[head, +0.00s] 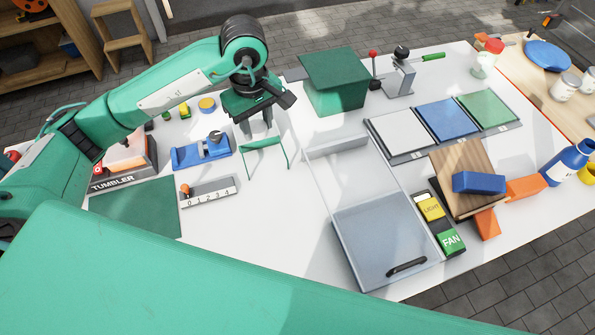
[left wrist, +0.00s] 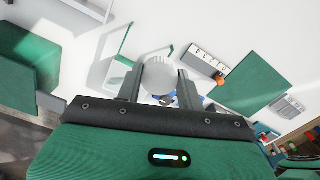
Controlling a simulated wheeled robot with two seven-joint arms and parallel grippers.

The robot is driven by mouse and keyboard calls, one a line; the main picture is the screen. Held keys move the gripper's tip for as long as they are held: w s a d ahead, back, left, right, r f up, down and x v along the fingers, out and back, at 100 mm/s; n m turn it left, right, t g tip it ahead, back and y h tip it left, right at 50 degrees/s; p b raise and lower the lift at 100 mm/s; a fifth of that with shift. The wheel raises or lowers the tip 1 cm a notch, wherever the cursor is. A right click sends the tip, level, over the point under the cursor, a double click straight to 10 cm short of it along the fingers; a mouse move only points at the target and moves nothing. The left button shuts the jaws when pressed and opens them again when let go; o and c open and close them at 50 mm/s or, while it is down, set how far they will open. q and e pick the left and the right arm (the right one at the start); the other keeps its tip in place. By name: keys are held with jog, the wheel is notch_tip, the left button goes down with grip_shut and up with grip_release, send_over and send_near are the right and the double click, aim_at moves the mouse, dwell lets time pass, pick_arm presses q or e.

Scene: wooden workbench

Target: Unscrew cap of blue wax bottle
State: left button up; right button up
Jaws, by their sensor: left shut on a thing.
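My left gripper (head: 261,132) is far to the left of the bottle, above the middle of the bench. In the left wrist view its fingers (left wrist: 159,88) are shut on a pale grey round thing (left wrist: 158,74). In the head view this thing is hard to make out. My right gripper is not in view.
A thin green frame (head: 284,160) stands just under my left gripper. A green box (head: 335,85) stands behind it. A clear-lidded tray (head: 385,235), a wooden board (head: 463,170) with a blue block (head: 479,183), and orange blocks (head: 526,188) lie between gripper and bottle.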

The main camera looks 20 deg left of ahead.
pick_arm(q)
jog(key=shift+r, duration=0.1)
notch_tip(320, 180, down, 10)
jog(key=p, duration=0.2)
send_over(266, 179)
notch_tip(266, 179, down, 5)
jog(key=shift+f, duration=0.1)
notch_tip(266, 179, down, 4)
jog(key=shift+s+r+p, duration=0.1)
jog(key=shift+r+p, duration=0.05)
jog(key=shift+p, duration=0.45)
jog(key=shift+f, duration=0.3)
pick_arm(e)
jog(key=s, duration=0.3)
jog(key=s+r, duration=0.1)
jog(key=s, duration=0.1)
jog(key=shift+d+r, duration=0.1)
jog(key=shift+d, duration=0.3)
